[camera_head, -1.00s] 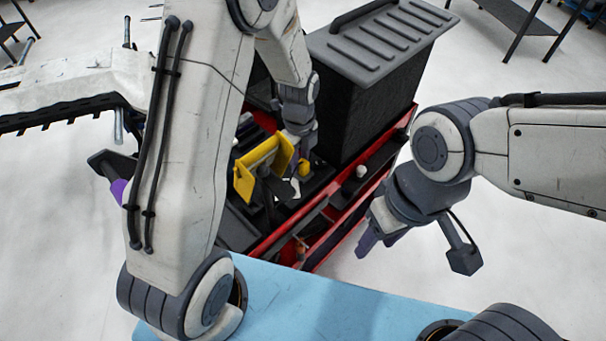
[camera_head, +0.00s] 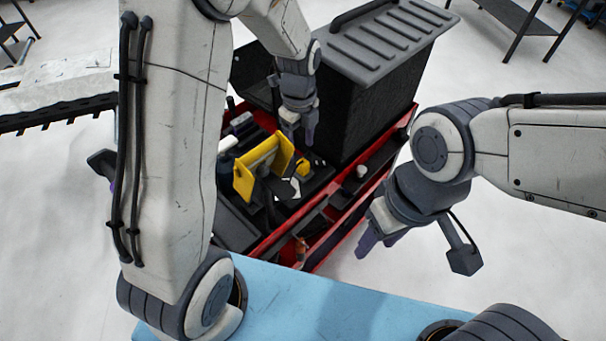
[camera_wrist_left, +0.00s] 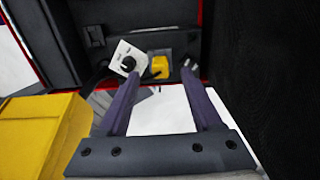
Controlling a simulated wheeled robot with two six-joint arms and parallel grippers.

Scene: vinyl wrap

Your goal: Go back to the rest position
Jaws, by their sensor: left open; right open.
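My left gripper (camera_head: 299,135) hangs over the red-edged cart (camera_head: 290,230), behind and right of the yellow holder (camera_head: 245,180). In the left wrist view the purple fingers (camera_wrist_left: 160,78) are spread apart with nothing held between them. The yellow holder (camera_wrist_left: 40,135) fills the lower left of that view, outside the fingers. A small yellow item (camera_wrist_left: 160,66) and a white piece with a black knob (camera_wrist_left: 122,58) lie beyond the fingertips. My right gripper (camera_head: 375,238) hangs in front of the cart on the right, with purple fingers apart and empty.
A tall black box with a ribbed grey lid (camera_head: 380,40) stands on the cart, close right of my left gripper. A blue surface (camera_head: 300,300) lies in the foreground. A dark table (camera_head: 520,20) stands at the back right. Open floor (camera_head: 530,250) lies right.

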